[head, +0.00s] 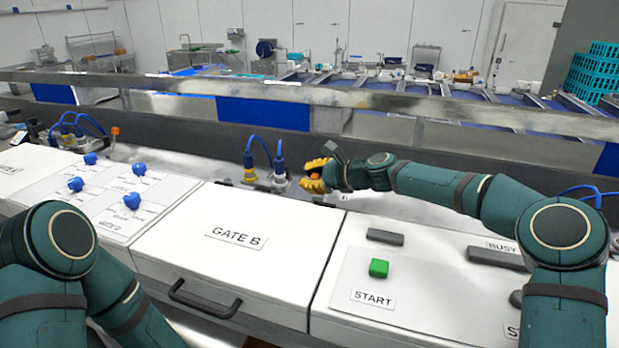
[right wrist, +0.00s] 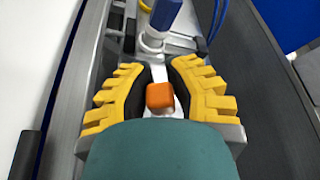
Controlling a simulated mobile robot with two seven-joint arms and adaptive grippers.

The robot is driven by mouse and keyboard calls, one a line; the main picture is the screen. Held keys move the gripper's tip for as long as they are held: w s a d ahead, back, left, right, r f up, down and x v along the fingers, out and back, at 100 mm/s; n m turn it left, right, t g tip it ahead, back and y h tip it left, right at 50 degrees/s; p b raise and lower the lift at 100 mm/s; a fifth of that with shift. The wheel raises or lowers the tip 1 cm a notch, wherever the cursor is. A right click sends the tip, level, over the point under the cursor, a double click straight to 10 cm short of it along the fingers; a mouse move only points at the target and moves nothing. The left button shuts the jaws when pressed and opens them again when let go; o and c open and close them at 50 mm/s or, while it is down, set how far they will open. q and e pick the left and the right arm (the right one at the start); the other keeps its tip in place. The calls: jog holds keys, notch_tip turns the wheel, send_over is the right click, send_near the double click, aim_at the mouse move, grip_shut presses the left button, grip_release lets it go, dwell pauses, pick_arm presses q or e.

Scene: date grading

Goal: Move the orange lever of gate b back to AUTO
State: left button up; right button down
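The orange lever knob (right wrist: 160,96) sits between the two yellow fingers of my right gripper (right wrist: 158,72) in the right wrist view. The fingers are apart, with gaps on both sides of the knob. In the head view my right gripper (head: 312,176) reaches in from the right, behind the white GATE B box (head: 200,255). A bit of orange (head: 317,177) shows between its fingers there; the rest of the lever and its position marks are hidden. My left arm is at the lower left; its gripper is out of view.
Blue plugs with cables (head: 279,165) stand just left of my right gripper; one plug (right wrist: 166,14) is ahead of its fingertips. Another orange lever (head: 114,131) is farther left. A green START button (head: 379,268) is on the right panel. A metal rail (head: 380,100) runs behind.

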jog(key=shift+w, duration=0.1)
jog(key=shift+w+d+r+m+g+y, duration=0.15)
jog(key=shift+w+d+m+g, duration=0.15)
jog(key=shift+w+m+g, duration=0.25)
jog(key=shift+w+d+r+m+g+y, duration=0.1)
jog(key=shift+w+d+r+m+g, duration=0.15)
jog(key=shift+w+m, duration=0.5)
jog(key=shift+w+d+r+m+g+y, duration=0.15)
jog(key=shift+w+d+m+g, duration=0.15)
jog(key=shift+w+m+g, duration=0.3)
jog(key=c, duration=1.1)
grip_release()
jog(key=shift+c, duration=0.2)
jog(key=o, duration=0.3)
jog(key=shift+s+d, duration=0.15)
jog(key=shift+d, duration=0.1)
jog(key=shift+a, duration=0.2)
jog(key=v, duration=1.2)
jog(key=shift+d, duration=0.1)
